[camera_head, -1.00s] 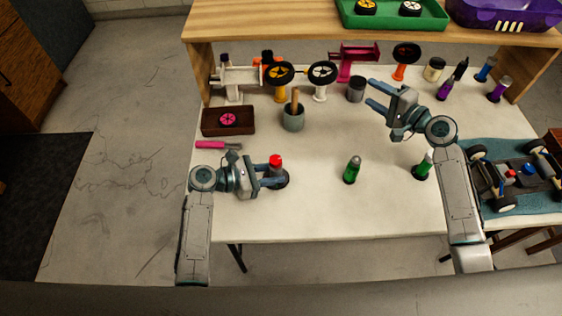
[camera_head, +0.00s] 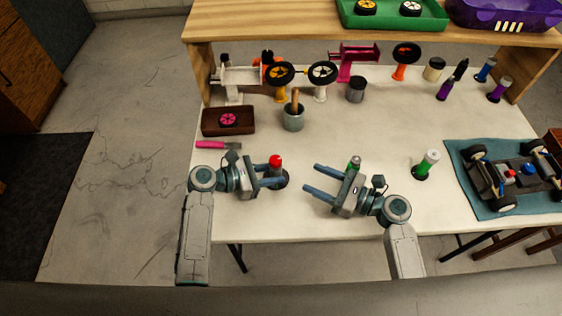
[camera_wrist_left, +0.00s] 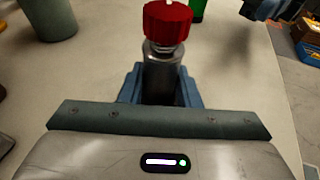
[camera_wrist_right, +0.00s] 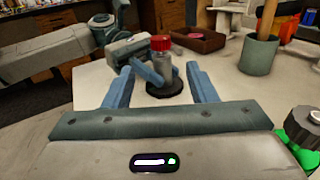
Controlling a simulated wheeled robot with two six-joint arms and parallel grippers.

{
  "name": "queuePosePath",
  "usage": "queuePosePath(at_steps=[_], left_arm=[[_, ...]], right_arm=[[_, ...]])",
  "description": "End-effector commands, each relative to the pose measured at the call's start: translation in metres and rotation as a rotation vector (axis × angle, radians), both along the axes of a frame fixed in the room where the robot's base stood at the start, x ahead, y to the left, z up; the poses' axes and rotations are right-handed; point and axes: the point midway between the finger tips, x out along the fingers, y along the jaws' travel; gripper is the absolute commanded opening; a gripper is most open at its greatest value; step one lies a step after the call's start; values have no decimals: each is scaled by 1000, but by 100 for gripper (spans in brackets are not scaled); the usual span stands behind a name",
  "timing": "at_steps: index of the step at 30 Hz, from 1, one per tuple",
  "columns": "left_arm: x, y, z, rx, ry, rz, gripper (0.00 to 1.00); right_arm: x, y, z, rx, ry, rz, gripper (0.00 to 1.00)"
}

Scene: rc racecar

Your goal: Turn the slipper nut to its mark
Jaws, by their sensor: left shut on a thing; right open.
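The red knurled nut (camera_head: 275,160) sits on top of a grey upright post on a round black base (camera_wrist_right: 168,91) at the front left of the table. In the left wrist view the nut (camera_wrist_left: 167,24) shows a small white spot at its top edge. My left gripper (camera_wrist_left: 160,85) is shut on the grey post (camera_wrist_left: 162,70) below the nut. My right gripper (camera_head: 311,178) is open and empty, to the right of the post, its fingers pointing at it. In the right wrist view the nut (camera_wrist_right: 160,43) appears between and beyond the fingertips. Any target mark is not clear.
A green bottle (camera_head: 354,163) stands close behind my right gripper. A white-and-green bottle (camera_head: 428,160) stands further right, near the racecar (camera_head: 510,178) on a blue mat (camera_head: 482,206).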

Motion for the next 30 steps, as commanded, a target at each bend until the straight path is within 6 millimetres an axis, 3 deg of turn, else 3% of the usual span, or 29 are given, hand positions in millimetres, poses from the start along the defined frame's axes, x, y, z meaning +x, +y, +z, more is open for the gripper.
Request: queuePosePath(at_steps=[15,21,29,30], left_arm=[[0,0,0,0,0,0,10],[0,0,0,0,0,0,10],[0,0,0,0,0,0,10],[0,0,0,0,0,0,10]], right_arm=[[46,81,2,3,-5,-2,52],[53,93,1,1,-5,-2,52],[53,94,1,1,-5,-1,52],[53,94,1,1,-5,-2,48]])
